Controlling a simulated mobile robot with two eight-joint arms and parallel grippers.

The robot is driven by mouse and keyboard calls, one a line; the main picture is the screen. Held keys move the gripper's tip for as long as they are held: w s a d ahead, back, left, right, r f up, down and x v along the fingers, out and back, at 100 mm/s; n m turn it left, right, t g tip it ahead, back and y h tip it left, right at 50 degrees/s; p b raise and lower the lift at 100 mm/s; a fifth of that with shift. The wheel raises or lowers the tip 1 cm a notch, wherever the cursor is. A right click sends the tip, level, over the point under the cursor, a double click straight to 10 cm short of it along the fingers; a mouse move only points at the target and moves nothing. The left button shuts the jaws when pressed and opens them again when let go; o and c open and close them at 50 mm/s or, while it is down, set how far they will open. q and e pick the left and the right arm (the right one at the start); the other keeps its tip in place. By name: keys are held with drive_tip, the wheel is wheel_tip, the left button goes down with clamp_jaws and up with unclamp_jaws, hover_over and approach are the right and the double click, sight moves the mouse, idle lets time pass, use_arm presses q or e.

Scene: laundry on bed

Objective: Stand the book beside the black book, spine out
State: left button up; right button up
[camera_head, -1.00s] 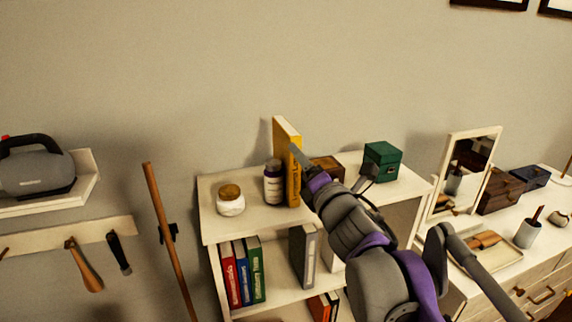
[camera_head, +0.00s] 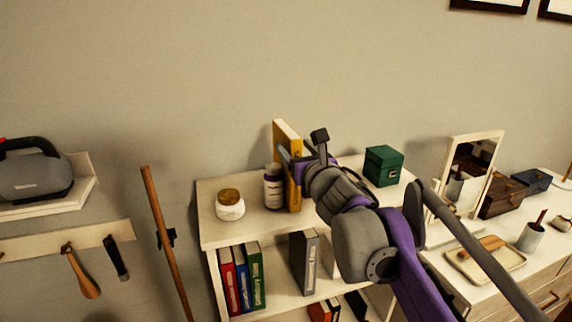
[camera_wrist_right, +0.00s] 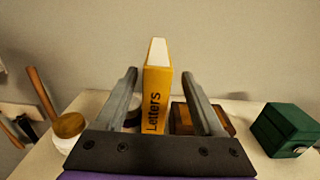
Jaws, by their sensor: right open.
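The yellow book (camera_head: 289,143), with "Letters" on its spine, stands upright on the shelf unit's top. It also shows in the right wrist view (camera_wrist_right: 156,90). My right gripper (camera_head: 303,152) is open at the book, and in the wrist view its fingers (camera_wrist_right: 159,78) show on either side of it, not closed on it. A dark book (camera_head: 304,262) with a grey spine stands on the shelf below; I cannot tell whether it is the black book. Part of the lower shelf is hidden by my right arm. My left gripper is out of view.
A purple-labelled bottle (camera_head: 273,187) stands close left of the yellow book, with a lidded jar (camera_head: 230,205) further left. A wooden box (camera_wrist_right: 202,119) and a green box (camera_head: 384,165) are to the right. Red, blue and green books (camera_head: 242,277) stand on the shelf below.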

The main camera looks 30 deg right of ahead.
drive_tip(key=x, duration=0.5)
drive_tip(key=shift+w+a+r+p, duration=0.2)
drive_tip(key=shift+w+p, duration=0.1)
drive_tip(key=shift+w, duration=0.1)
drive_tip(key=shift+s, duration=0.1)
clamp_jaws()
idle(1.0)
